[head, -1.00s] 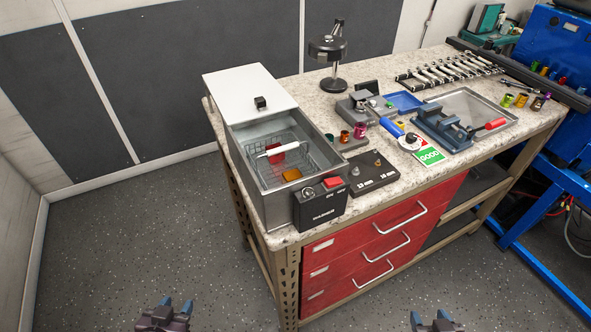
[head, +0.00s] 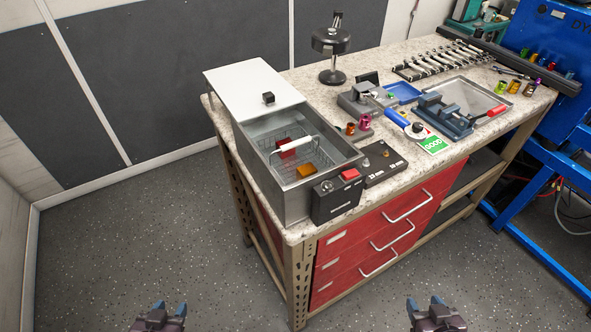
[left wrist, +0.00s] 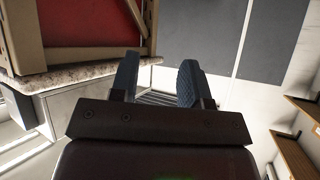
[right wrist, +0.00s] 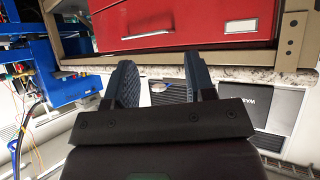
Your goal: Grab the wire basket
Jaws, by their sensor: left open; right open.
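The wire basket (head: 281,165) sits inside the open metal washer tank (head: 275,204) at the left end of the bench. Its white handle (head: 291,143) stands up over it. A red block (head: 287,151) and an orange block (head: 304,171) show inside the basket. My left gripper (head: 171,306) is open and empty, low over the floor in front of the bench. My right gripper (head: 426,303) is open and empty, low in front of the red drawers. Their open fingers also show in the left wrist view (left wrist: 158,75) and the right wrist view (right wrist: 160,80). Both are well apart from the basket.
The tank's white lid (head: 250,85) lies back, leaving the front open. A black control box (head: 336,195) is on the tank's front. The floor (head: 150,230) at left is clear.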

